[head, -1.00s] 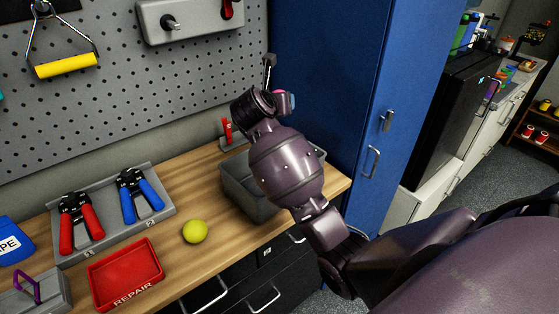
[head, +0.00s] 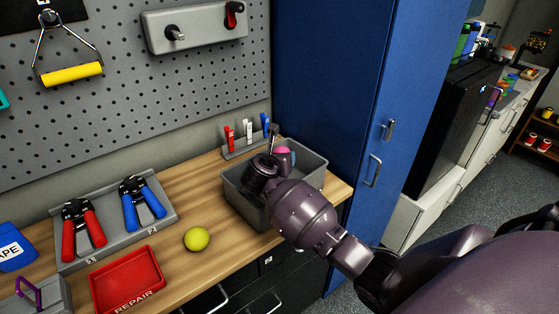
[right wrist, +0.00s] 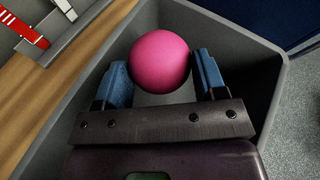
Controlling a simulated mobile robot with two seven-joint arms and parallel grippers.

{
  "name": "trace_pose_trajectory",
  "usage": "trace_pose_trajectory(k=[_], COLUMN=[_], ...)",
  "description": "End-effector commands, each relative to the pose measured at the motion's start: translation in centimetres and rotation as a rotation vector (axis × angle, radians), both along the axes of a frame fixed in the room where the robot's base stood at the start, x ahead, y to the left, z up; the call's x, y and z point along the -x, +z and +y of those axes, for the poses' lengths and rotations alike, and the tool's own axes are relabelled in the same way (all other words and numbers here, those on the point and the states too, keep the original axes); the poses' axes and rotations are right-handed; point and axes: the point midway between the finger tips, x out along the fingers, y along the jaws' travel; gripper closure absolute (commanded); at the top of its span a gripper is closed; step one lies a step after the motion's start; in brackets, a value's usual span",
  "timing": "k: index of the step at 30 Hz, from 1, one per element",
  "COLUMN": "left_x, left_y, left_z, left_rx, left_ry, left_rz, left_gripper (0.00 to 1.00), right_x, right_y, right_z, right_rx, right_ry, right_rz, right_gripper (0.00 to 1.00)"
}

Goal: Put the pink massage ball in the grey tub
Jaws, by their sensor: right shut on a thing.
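The pink massage ball (right wrist: 160,62) is between the two blue fingers of my right gripper (right wrist: 162,80) in the right wrist view. The gripper is shut on it. In the head view only a bit of the pink ball (head: 282,150) shows behind my right gripper (head: 284,157). The grey tub (head: 242,204) stands on the bench's right end. The ball and gripper are over the tub's opening, and the tub's walls (right wrist: 262,98) surround them in the wrist view. Whether the ball touches the tub floor cannot be told. My left gripper is out of view.
A yellow-green ball (head: 197,239) lies on the wooden bench (head: 190,190) left of the tub. A red REPAIR tray (head: 127,279) and a grey holder with pliers (head: 105,232) are farther left. A clip rack (head: 245,150) stands behind the tub, a blue cabinet (head: 335,90) right.

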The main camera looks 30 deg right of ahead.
Motion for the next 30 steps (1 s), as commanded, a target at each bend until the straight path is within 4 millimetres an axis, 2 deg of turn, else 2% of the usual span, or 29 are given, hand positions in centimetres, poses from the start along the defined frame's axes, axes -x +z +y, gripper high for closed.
trace_pose_trajectory(k=[3, 29, 30], left_x=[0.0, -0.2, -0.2], left_y=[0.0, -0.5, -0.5], left_z=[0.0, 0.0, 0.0], left_rx=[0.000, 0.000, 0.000], left_ry=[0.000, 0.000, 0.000], left_rz=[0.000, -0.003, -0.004], left_gripper=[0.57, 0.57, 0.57], right_x=[0.0, 0.0, 0.0], right_y=[-0.6, -1.9, -1.9], right_z=[0.0, 0.0, 0.0], right_rx=[0.001, 0.000, 0.000], right_ry=[0.000, 0.000, 0.000], right_rz=[-0.001, -0.001, 0.000], right_gripper=[0.62, 0.62, 0.29])
